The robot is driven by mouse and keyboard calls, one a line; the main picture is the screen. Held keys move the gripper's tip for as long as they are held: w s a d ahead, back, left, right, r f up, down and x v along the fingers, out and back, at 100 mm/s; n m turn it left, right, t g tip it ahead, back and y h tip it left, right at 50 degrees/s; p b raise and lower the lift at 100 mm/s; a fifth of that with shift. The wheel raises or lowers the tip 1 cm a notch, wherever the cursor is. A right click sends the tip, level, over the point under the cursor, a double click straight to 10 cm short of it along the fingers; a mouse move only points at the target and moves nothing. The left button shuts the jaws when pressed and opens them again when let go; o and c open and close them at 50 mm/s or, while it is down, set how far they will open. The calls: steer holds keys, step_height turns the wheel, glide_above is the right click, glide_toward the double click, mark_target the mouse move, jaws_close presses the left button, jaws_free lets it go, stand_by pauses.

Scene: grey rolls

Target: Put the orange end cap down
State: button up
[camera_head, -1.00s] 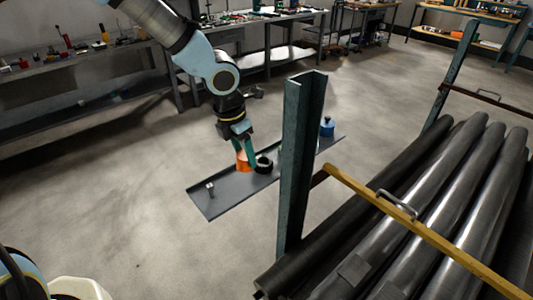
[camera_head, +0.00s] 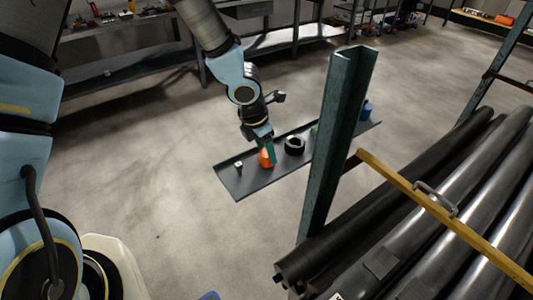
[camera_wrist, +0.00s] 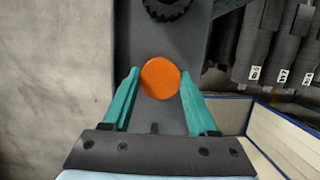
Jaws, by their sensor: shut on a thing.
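The orange end cap (camera_head: 265,159) is between the green fingers of my gripper (camera_head: 270,154), low over the dark grey shelf board (camera_head: 246,183). In the wrist view the cap (camera_wrist: 160,78) is a round orange disc, with a fingertip of my gripper (camera_wrist: 160,84) touching or close on each side. My gripper is shut on it. On the board, the cap is between a small metal piece (camera_head: 238,167) and a black ring (camera_head: 294,144). I cannot tell whether its underside touches the board.
A green steel post (camera_head: 338,130) rises right of the black ring and hides part of the board. A blue object (camera_head: 366,110) stands at the board's far end. Dark rolls (camera_head: 440,210) lie in a rack with a yellow bar (camera_head: 440,217) on the right.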

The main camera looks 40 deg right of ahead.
steer(key=shift+f, duration=0.3)
steer(key=shift+c, duration=0.4)
steer(key=o, duration=1.1)
steer(key=shift+o, duration=0.2)
steer(key=p+v, duration=0.3)
steer(key=v, duration=0.9)
steer(key=shift+r, duration=0.1)
